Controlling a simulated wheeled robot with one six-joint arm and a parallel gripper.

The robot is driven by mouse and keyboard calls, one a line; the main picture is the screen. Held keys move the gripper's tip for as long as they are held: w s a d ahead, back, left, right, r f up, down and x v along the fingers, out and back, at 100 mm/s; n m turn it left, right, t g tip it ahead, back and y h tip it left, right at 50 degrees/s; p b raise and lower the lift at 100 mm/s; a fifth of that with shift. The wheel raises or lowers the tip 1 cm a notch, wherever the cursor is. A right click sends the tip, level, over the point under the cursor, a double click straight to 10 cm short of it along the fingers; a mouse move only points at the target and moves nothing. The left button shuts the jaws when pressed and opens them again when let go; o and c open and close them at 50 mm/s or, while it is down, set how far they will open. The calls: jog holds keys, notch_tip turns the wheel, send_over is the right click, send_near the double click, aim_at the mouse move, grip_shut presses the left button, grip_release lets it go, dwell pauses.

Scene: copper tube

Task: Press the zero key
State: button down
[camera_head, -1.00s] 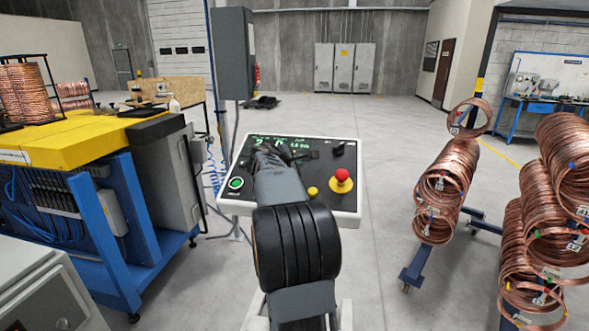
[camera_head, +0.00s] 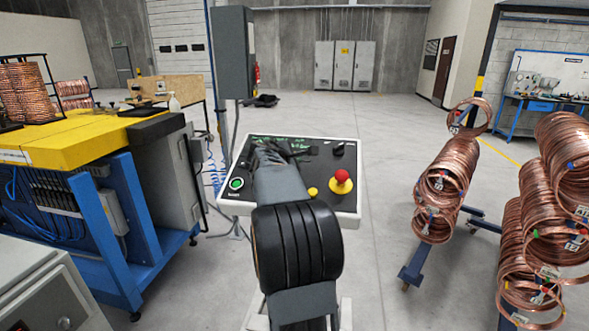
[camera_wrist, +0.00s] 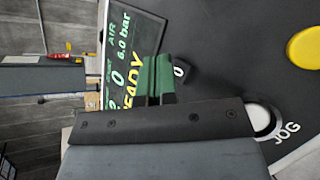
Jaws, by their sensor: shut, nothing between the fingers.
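The zero key (camera_wrist: 182,70) is a small dark key with a white "0". In the wrist view it sits just beside the lit display (camera_wrist: 122,55). My gripper (camera_wrist: 157,78) is shut and empty, with green finger pads right beside the key and overlapping its edge. I cannot tell whether the fingers touch it. In the head view my gripper (camera_head: 272,150) is over the upper left of the control panel (camera_head: 325,180), and the key is hidden there.
The panel also carries a red mushroom button (camera_head: 342,177), a yellow button (camera_head: 313,192) and a green-ringed button (camera_head: 236,184). A grey box on a post (camera_head: 233,52) stands behind it. Copper coils (camera_head: 440,190) stand right, a yellow-topped bench (camera_head: 70,135) left.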

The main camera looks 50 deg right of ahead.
jog(key=r+p, duration=0.1)
jog(key=a+r, duration=0.1)
jog(key=r, duration=0.1)
jog(key=s+r+p, duration=0.1)
jog(key=shift+a+r+p, duration=0.2)
jog(key=shift+a+p, duration=0.1)
jog(key=shift+a, duration=0.05)
jog(key=shift+a, duration=0.1)
dwell(0.6)
jog(key=s+a+f+m+y, duration=0.3)
jog(key=s+a+f+y, duration=0.1)
jog(key=a, duration=0.8)
jog(key=s+a+f+m+y, duration=0.3)
jog(key=s+a+f, duration=0.3)
jog(key=a, duration=0.7)
jog(key=s+a+f+m+t+y, duration=0.1)
jog(key=s+a+f+m+y, duration=0.2)
jog(key=a, duration=1)
notch_tip(320, 180, down, 5)
jog(key=s+y, duration=0.2)
jog(key=y, duration=0.1)
jog(key=shift+s+a+r, duration=0.15)
jog(key=shift+s+a, duration=0.05)
jog(key=shift+s, duration=0.05)
